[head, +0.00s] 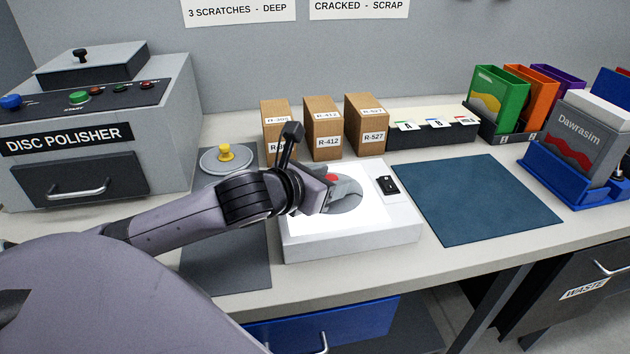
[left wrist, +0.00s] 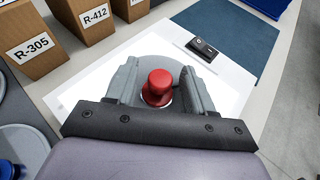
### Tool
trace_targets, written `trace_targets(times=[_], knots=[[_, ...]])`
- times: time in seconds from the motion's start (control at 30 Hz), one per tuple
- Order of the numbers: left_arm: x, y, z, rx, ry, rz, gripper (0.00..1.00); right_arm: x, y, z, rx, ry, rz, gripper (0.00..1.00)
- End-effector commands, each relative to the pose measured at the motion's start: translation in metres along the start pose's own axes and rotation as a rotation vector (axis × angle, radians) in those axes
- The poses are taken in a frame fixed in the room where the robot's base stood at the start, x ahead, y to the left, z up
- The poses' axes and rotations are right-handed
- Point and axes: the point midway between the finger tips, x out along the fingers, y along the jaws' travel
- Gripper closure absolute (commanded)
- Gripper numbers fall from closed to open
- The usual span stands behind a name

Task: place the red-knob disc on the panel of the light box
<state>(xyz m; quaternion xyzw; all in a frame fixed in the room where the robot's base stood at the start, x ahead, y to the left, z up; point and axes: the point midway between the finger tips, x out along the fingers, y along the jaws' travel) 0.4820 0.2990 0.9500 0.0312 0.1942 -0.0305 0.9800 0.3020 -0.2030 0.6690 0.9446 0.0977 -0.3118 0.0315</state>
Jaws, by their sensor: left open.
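The red-knob disc (head: 348,197) lies on the bright white panel (head: 305,218) of the light box (head: 350,244). In the left wrist view its red knob (left wrist: 159,88) stands upright between the two fingers of my left gripper (left wrist: 160,90). The fingers are apart, with a gap visible on both sides of the knob. In the head view my left gripper (head: 328,184) is over the disc and hides part of it and most of the knob. The light box has a black switch (head: 388,185) on its right side. My right gripper is not in view.
A yellow-knob disc (head: 226,157) lies on the dark mat left of the light box. A blue knob (left wrist: 10,170) shows at the wrist view's lower left. Cardboard boxes (head: 324,136) stand behind. The blue mat (head: 482,200) at right is clear. The disc polisher (head: 95,130) stands at left.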

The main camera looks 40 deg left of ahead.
Motion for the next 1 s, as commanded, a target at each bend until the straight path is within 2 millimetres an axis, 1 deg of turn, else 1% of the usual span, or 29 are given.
trace_targets(times=[0.17, 0.4, 0.47, 0.53, 0.7, 1.0], knots=[[-0.021, 0.0, -0.001, 0.006, 0.001, 0.0, 0.48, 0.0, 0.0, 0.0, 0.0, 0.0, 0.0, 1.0], [-0.057, -0.001, -0.001, 0.007, 0.003, -0.001, 0.48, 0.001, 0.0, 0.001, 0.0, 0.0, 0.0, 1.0], [-0.063, 0.0, 0.004, 0.002, 0.005, 0.0, 0.48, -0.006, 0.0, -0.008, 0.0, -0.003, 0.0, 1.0], [-0.067, 0.0, 0.004, -0.002, 0.004, 0.001, 0.48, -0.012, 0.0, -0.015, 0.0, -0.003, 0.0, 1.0], [-0.078, 0.0, 0.004, -0.001, 0.004, 0.002, 0.48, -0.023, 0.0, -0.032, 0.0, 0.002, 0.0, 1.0], [-0.1, 0.001, 0.003, 0.0, 0.004, 0.002, 0.48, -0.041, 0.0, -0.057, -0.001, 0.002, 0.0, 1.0]])
